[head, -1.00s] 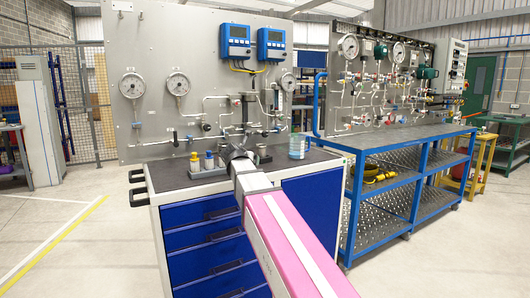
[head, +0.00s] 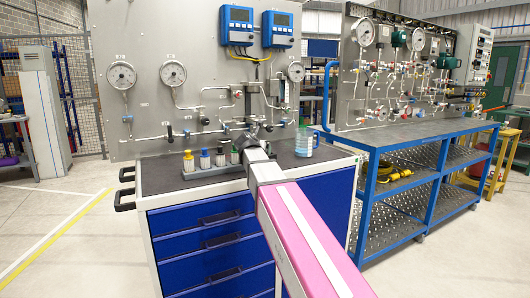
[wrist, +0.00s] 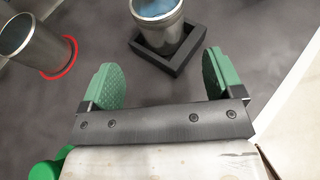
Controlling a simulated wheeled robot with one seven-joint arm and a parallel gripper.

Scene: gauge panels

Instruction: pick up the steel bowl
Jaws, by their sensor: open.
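In the wrist view, a round steel vessel (wrist: 158,22) with something blue inside stands in a black square holder (wrist: 186,52), just beyond my fingertips. A second steel cylinder (wrist: 24,38) with a red ring at its base is at the upper left. Neither is clearly a bowl; I cannot tell which one the task names. My gripper (wrist: 165,78) is open, with two green pads and nothing between them. In the head view my gripper (head: 250,143) is above the cabinet's dark top, and the arm hides part of that surface.
Several small bottles (head: 204,159) stand in a grey rack left of my gripper. A clear bluish beaker (head: 304,142) stands at the right. The gauge panel (head: 190,40) rises behind the blue-drawer cabinet (head: 215,235). A blue workbench (head: 400,140) is to the right.

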